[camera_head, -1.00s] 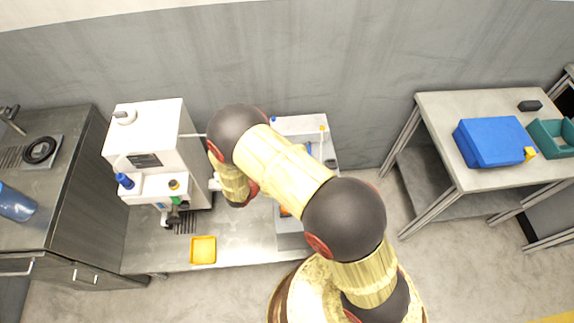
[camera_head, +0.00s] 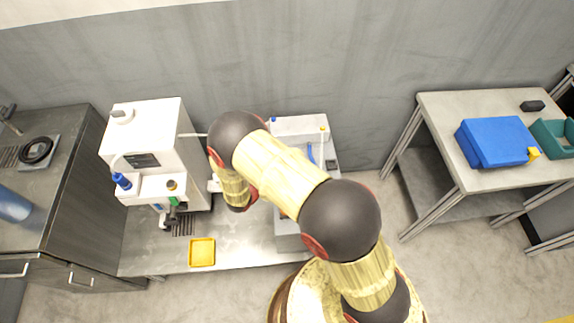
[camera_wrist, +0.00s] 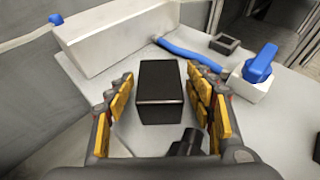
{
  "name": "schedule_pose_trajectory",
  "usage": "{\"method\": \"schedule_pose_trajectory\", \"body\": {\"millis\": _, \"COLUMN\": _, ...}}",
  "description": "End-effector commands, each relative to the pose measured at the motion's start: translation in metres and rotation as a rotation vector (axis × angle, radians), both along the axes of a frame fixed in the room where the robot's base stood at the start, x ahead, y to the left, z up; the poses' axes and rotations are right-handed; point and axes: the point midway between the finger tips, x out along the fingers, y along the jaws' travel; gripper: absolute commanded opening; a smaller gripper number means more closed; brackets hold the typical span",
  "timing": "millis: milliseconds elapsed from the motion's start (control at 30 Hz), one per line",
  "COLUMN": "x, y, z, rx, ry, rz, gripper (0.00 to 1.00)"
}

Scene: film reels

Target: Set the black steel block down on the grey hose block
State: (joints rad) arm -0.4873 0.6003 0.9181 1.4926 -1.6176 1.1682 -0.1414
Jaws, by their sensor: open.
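The black steel block (camera_wrist: 159,108) stands between the two fingers of my gripper (camera_wrist: 160,73) in the wrist view. The fingers are open, with a visible gap on each side of it. The block appears to rest on a flat light grey surface (camera_wrist: 140,66), which carries a blue hose (camera_wrist: 190,54). This surface seems to be the top of the grey hose block, though its full outline is hidden. In the head view the grey unit (camera_head: 290,242) with the blue hose is partly behind my arm, which hides my gripper and the black block.
Beside the block are a long pale raised part (camera_wrist: 125,35), a small dark square piece (camera_wrist: 225,43) and a white cube with a blue knob (camera_wrist: 258,70). A white machine (camera_head: 150,140) and a yellow tray (camera_head: 202,252) are to the left. A blue case (camera_head: 495,142) lies on the right table.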

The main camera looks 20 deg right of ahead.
Motion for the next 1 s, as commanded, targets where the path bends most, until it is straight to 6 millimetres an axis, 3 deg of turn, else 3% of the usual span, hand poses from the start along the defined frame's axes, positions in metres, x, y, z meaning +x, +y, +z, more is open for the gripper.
{"method": "schedule_pose_trajectory", "body": {"millis": 367, "x": -0.001, "y": 0.002, "z": 0.005, "rx": 0.0, "ry": 0.0, "rz": 0.001, "gripper": 0.55}}
{"method": "schedule_pose_trajectory", "body": {"millis": 800, "x": -0.042, "y": 0.066, "z": 0.037, "rx": 0.0, "ry": -0.001, "rz": 0.004, "gripper": 0.55}}
{"method": "schedule_pose_trajectory", "body": {"millis": 1000, "x": -0.057, "y": 0.086, "z": 0.046, "rx": 0.0, "ry": -0.001, "rz": 0.002, "gripper": 0.55}}
